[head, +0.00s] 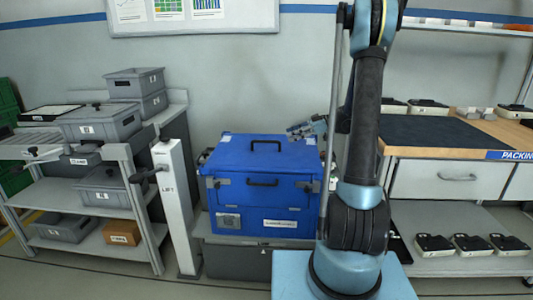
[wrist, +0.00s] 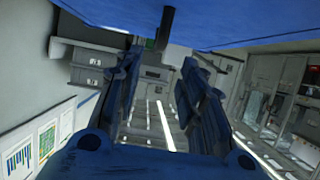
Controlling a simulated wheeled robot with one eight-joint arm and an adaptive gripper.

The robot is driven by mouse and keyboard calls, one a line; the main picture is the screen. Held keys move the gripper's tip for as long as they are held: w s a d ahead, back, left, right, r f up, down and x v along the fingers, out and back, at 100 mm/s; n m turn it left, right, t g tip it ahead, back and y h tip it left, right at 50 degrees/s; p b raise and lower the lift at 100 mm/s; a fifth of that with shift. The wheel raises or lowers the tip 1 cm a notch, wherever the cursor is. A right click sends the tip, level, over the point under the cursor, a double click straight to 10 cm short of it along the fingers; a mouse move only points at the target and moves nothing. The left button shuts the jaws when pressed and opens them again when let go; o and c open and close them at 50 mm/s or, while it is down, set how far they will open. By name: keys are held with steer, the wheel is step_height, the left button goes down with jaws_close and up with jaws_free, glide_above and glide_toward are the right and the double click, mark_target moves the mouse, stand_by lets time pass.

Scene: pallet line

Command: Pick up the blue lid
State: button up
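The blue lid (head: 255,154) lies on top of a blue box (head: 283,205) left of my arm. A dark handle (head: 264,139) lies across the lid's top; another dark handle is on the box's front. My gripper (head: 308,128) shows by the lid's back right corner, partly hidden behind my arm. In the wrist view my gripper (wrist: 160,72) is open, its two blue fingers apart with nothing held between them. A blue surface (wrist: 235,24) fills the top edge there, with a dark bar ahead of the fingers; I cannot tell whether it is the lid.
A white lift post (head: 174,205) stands left of the blue box. Beyond it is a shelf rack (head: 96,252) with several grey bins. On the right is a packing bench (head: 505,135) with a dark mat (head: 430,134). A grey base (head: 232,262) sits under the blue box.

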glide_toward(266, 142)
steer(key=x, duration=0.5)
steer(key=shift+w+d+f, duration=0.1)
steer(key=shift+w+f, duration=0.15)
steer(key=shift+f, duration=0.15)
steer(key=shift+r+x, duration=0.15)
steer(key=shift+x, duration=1.15)
steer(key=shift+r+x, duration=0.15)
steer(key=shift+x, duration=1.15)
steer(key=shift+w, duration=0.2)
jaws_close()
